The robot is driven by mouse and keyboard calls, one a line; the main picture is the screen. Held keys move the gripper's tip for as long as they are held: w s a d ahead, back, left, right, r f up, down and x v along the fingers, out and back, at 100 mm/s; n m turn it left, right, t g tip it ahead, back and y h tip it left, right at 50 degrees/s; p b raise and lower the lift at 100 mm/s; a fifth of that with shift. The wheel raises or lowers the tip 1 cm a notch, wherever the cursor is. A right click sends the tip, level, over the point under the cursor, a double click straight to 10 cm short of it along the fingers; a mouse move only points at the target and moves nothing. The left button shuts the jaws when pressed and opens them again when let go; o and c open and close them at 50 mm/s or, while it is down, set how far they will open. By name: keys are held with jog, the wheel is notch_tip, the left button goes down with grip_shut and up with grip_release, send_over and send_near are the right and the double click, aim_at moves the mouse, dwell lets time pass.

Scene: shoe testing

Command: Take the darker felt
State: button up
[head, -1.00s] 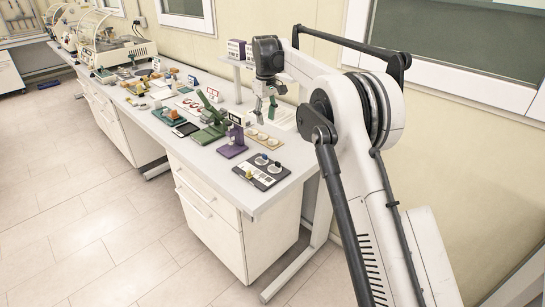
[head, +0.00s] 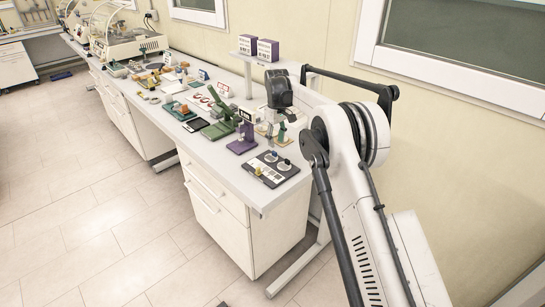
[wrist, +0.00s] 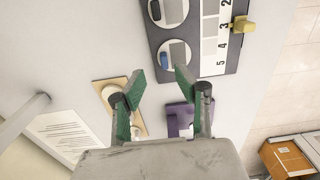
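A dark panel (wrist: 194,30) in the wrist view bears two round white discs, each with a grey square on it. The far disc's grey square (wrist: 173,9) has a dark knob beside it, and the near disc's grey square (wrist: 179,51) has a blue one. I cannot clearly tell which square is darker. A numbered grey strip (wrist: 209,46) lies beside them. The panel also shows on the bench in the head view (head: 272,182). My gripper (wrist: 160,84) is open and empty. Its green-padded fingers point toward the panel, and the near disc appears just beyond the fingertips.
A yellow clip (wrist: 242,24) sits at the panel's edge. A beige board (wrist: 103,87) with pale round pieces lies by the left finger, and a purple stand (wrist: 178,115) by the right one. A printed sheet (wrist: 62,135) is at left. Bare bench top lies left of the panel.

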aim_at(274, 151)
jog(key=shift+s+a+f+p, duration=0.1)
jog(key=shift+f+p, duration=0.1)
jog(key=shift+f, duration=0.7)
jog(key=shift+w+a+f+p, duration=0.1)
jog(key=shift+f+p, duration=0.1)
jog(key=shift+f, duration=0.65)
jog(key=shift+s+a+f+p, duration=0.1)
jog(key=shift+f+p, duration=0.1)
jog(key=shift+f, duration=0.7)
jog(key=shift+c, duration=0.5)
grip_shut()
